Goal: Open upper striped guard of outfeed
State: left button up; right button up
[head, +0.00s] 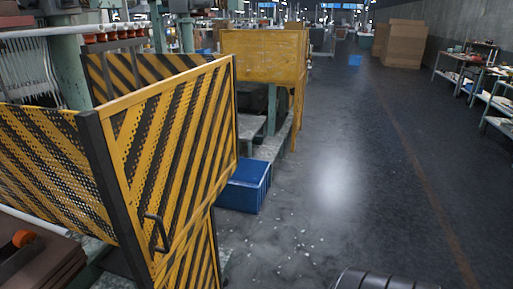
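The striped guard (175,150) is a yellow-framed mesh panel with black diagonal stripes, on the left of the head view. It has a dark bar handle (157,232) near its lower left corner. The panel stands beside a dark post (105,185); I cannot tell for sure whether it is latched or ajar. A second striped panel (210,255) sits below it. Another striped mesh panel (45,150) runs to the left of the post.
A blue crate (246,188) stands on the floor just behind the guard. A plain yellow panel (265,55) stands further back. Shelving with items (470,75) lines the right wall, and cardboard boxes (403,42) stand far off. The grey floor aisle (350,150) is open, with white bits scattered near the guard.

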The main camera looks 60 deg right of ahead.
aim_at(149, 143)
jog(key=z, duration=1.3)
